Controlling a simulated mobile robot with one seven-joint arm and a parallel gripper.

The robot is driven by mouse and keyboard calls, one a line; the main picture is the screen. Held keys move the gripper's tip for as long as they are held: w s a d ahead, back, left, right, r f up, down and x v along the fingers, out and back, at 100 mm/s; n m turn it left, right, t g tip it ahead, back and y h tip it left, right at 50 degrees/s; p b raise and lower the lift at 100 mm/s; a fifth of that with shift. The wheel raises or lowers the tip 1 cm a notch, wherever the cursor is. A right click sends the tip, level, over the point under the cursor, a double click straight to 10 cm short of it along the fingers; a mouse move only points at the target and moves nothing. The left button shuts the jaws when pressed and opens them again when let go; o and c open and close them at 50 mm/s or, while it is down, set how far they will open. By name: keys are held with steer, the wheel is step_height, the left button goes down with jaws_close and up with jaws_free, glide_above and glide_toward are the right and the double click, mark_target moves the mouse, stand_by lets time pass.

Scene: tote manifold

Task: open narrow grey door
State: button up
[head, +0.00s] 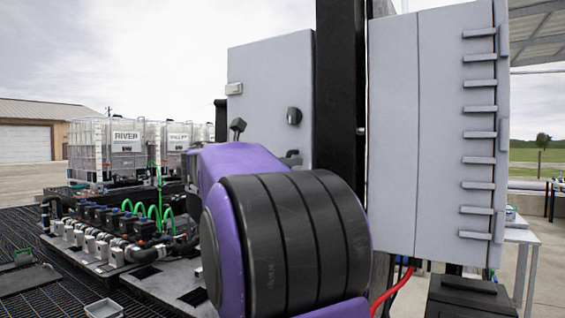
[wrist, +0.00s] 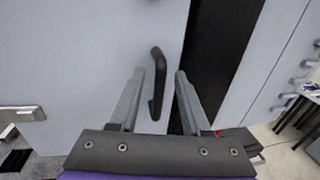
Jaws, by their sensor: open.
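A grey door (head: 268,75) is the front of the left cabinet in the head view. It also fills the left and middle of the wrist view (wrist: 85,60). It looks shut. A black bar handle (wrist: 158,58) stands upright near its right edge. My gripper (wrist: 160,76) is open, its two grey fingers pointing at the door. In the wrist view the handle appears between the fingers; whether they reach around it in depth I cannot tell. In the head view my purple arm hides the gripper and the door's lower part.
A black post (head: 340,130) stands just right of the door. Right of it is another grey cabinet (head: 415,130) with several latches. A black knob (head: 293,116) is on the door, and a metal hinge (head: 234,88) on its left edge. Pipework (head: 110,225) lies low at left.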

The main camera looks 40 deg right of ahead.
steer(key=shift+w+d, duration=0.15)
steer(key=shift+d, duration=0.5)
jaws_close()
stand_by(1.0)
